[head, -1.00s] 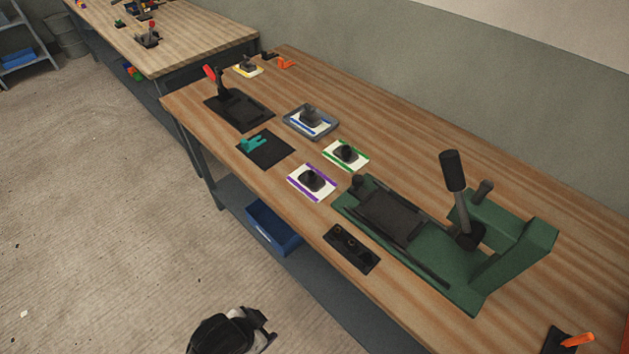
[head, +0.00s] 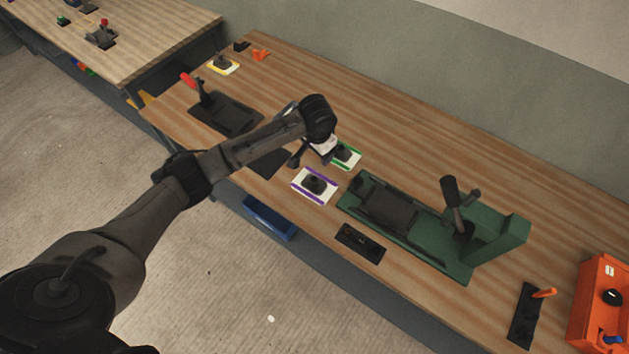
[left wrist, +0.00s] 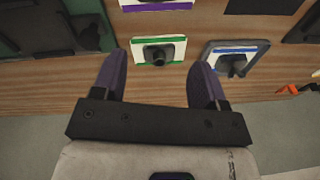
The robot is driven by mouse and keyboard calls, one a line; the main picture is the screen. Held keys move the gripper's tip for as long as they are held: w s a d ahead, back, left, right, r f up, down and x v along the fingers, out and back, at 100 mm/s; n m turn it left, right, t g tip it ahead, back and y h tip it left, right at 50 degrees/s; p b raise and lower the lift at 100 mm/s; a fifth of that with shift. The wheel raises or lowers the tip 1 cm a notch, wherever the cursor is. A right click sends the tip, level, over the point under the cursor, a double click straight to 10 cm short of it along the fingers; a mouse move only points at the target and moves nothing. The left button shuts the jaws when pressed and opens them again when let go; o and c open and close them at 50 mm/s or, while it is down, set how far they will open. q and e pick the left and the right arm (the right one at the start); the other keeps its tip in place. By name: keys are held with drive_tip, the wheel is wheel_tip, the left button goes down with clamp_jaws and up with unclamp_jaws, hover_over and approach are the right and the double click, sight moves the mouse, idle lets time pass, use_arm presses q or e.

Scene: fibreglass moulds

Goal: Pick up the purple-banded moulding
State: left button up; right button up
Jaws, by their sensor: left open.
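The purple-banded moulding (head: 315,184) is a white plate with purple bands and a dark raised piece in its middle. It lies flat on the bench, left of the green press. In the left wrist view only its purple-edged part (left wrist: 156,5) shows, cut off at the top. My left gripper (left wrist: 160,72) is open, its two dark fingers apart with nothing between them. In the head view it hangs over the bench behind the purple-banded moulding, close to the green-banded one, apart from the purple one. My right gripper is not in view.
The green-banded moulding (head: 346,156) lies just behind the purple one. The blue-banded moulding (left wrist: 235,56) shows in the wrist view. A green lever press (head: 410,222) stands to the right. A black plate with holes (head: 360,243) lies in front. An orange box (head: 601,305) stands at far right.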

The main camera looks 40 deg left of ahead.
use_arm(q)
drive_tip(key=s+f+n+g, duration=0.1)
drive_tip(key=f+n, duration=0.1)
hover_over(314, 179)
drive_tip(key=s+d, duration=0.1)
drive_tip(key=shift+h, duration=0.4)
wheel_tip(314, 179, down, 7)
drive_tip(key=shift+f+b, duration=0.1)
drive_tip(key=shift+b, duration=0.25)
drive_tip(key=shift+w+a+f+b, duration=0.1)
drive_tip(key=shift+f+b, duration=0.1)
drive_tip(key=shift+f, duration=1.4)
drive_tip(key=shift+w+a+f+b, duration=0.1)
drive_tip(key=shift+f+b, duration=0.05)
drive_tip(key=shift+f, duration=1.4)
drive_tip(key=c, duration=1.1)
